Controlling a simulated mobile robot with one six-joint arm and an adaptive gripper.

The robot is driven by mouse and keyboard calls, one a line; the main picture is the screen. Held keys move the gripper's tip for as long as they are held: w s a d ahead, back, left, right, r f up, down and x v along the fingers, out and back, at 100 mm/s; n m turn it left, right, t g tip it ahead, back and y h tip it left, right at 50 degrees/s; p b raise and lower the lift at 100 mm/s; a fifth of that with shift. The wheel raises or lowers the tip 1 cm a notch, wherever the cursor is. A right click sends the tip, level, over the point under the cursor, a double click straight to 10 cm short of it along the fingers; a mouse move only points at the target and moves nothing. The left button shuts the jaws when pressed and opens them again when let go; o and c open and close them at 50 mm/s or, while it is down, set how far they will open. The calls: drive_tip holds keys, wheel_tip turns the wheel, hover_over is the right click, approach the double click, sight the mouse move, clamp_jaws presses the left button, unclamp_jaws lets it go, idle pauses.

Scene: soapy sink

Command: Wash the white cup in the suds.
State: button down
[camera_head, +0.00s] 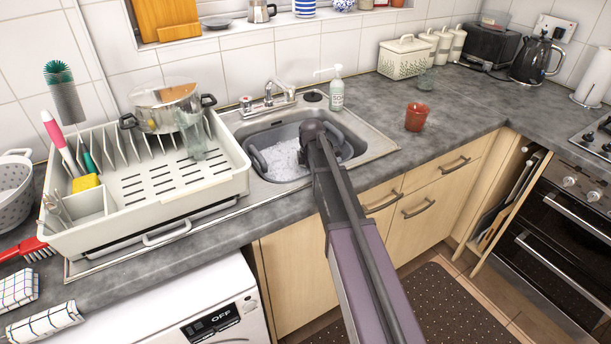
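The sink (372,143) holds a dark grey washing-up bowl (258,158) with white suds (284,160) in it. My arm reaches over the front edge of the sink, and its dark end (314,131) is above the right part of the bowl. The arm hides the fingertips of my gripper, so I cannot see whether they are open or hold anything. I cannot make out a white cup; part of the bowl is hidden behind my arm.
A white dish rack (150,235) with a steel pot (166,108) and a glass (192,135) stands left of the sink. The tap (268,95) and a soap bottle (336,92) are behind it. A reddish cup (416,118) stands right, with clear worktop around it.

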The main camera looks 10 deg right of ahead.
drive_tip(key=shift+w+d, duration=0.25)
drive_tip(key=shift+d, duration=0.45)
drive_tip(key=shift+a, duration=0.15)
drive_tip(key=shift+s+a, duration=0.3)
drive_tip(key=shift+a, duration=0.5)
drive_tip(key=shift+s+a, duration=0.25)
drive_tip(key=shift+a, duration=0.5)
drive_tip(key=shift+d, duration=0.15)
drive_tip(key=shift+w+d, duration=0.3)
drive_tip(key=shift+d, duration=0.5)
drive_tip(key=shift+w+d, duration=0.25)
drive_tip(key=shift+d, duration=0.5)
drive_tip(key=shift+a, duration=0.1)
